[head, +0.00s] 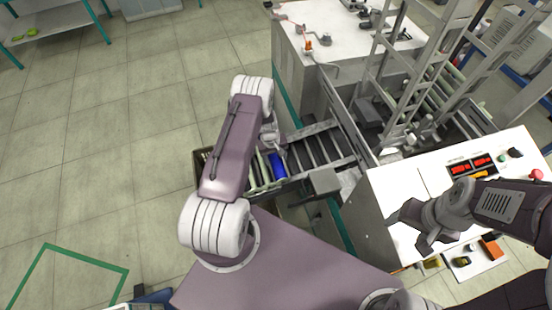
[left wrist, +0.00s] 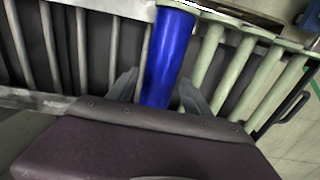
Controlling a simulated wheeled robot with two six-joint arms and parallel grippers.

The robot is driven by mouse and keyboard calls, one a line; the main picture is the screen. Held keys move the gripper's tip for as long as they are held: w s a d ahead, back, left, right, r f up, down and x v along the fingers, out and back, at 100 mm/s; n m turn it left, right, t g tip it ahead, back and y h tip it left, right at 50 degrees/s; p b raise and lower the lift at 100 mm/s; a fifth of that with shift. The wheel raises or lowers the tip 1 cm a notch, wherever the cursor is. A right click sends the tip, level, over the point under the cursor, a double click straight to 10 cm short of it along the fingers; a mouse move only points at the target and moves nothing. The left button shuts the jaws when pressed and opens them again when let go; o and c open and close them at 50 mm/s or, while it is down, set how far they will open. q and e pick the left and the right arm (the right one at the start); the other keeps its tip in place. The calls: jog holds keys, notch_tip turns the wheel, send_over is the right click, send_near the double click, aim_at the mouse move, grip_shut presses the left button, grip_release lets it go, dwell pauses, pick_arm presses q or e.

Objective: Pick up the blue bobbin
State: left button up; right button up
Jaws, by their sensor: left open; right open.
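The blue bobbin (head: 278,166) lies on the roller conveyor, just right of my left arm in the head view. In the left wrist view the blue bobbin (left wrist: 168,58) stands out between the two fingers of my left gripper (left wrist: 160,92). The fingers are open, one on each side of it; I cannot tell whether they touch it. In the head view my left gripper (head: 272,140) is partly hidden by my arm. My right gripper (head: 422,222) is open and empty above the white control panel at the right.
Pale green rollers (left wrist: 238,75) lie beside the bobbin. The conveyor (head: 320,148) runs to the metal machine frame (head: 405,90). The white control panel (head: 400,185) with red displays stands at the right.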

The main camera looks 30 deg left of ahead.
aim_at(276, 160)
pick_arm(q)
jog(key=shift+d+f, duration=0.1)
jog(key=shift+f, duration=0.8)
grip_shut()
jog(key=shift+r, duration=0.1)
notch_tip(276, 160, up, 10)
jog(key=shift+f+b, duration=0.1)
jog(key=shift+b, duration=0.55)
